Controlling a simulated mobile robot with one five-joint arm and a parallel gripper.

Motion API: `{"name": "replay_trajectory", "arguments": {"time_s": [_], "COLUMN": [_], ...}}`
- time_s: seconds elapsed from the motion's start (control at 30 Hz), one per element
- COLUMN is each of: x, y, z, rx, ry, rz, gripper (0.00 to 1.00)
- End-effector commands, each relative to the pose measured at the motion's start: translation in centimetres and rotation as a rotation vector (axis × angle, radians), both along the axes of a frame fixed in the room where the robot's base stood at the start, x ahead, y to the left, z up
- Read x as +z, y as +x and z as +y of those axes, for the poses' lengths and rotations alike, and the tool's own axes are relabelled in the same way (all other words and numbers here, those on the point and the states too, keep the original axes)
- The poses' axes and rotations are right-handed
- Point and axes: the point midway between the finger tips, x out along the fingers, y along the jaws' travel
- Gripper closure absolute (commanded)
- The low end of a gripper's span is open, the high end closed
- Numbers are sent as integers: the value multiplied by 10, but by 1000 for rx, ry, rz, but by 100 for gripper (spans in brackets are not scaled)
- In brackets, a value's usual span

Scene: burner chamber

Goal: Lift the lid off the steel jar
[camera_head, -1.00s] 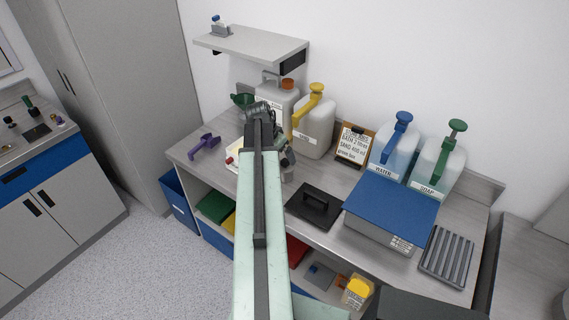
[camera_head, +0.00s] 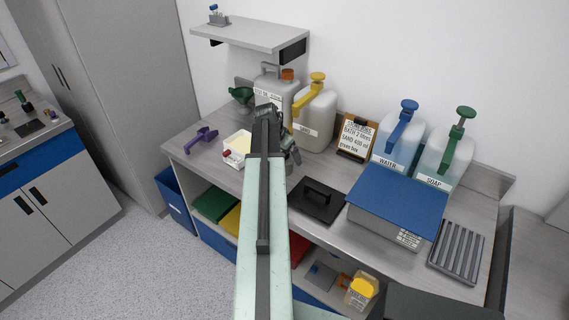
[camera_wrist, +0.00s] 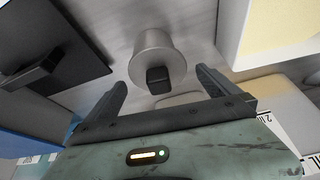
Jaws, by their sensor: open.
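In the wrist view, the steel jar (camera_wrist: 150,43) stands on the grey worktop, a round metal body with its lid on top. The lid (camera_wrist: 140,70) carries a small black knob (camera_wrist: 158,79). My gripper (camera_wrist: 160,79) is open and empty. Its two dark fingers lie either side of the knob in the picture, apart from it. How far the fingertips are above the lid is hard to tell. In the head view my arm covers the jar, and I cannot make it out clearly there.
A black plate with a handle (camera_head: 317,201) lies right of my arm, beside a blue-lidded box (camera_head: 397,205). A white open box (camera_head: 236,146) and a purple tool (camera_head: 201,138) are left. Several pump bottles and a sign (camera_head: 355,137) stand behind. A shelf (camera_head: 249,33) overhangs the back left.

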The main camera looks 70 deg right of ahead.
Motion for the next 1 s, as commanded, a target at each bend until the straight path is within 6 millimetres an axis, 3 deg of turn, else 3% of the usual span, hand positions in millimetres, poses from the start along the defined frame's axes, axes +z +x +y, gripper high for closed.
{"name": "replay_trajectory", "arguments": {"time_s": [0.07, 0.3, 0.67, 1.0], "x": [2, 2, 11, 78], "y": [0, 0, 1, 1], "z": [0, 1, 1, 1], "rx": [0, 1, 2, 2], "ry": [0, 0, 0, 0], "rz": [0, 0, 1, 1], "gripper": [0, 64, 66, 66]}}
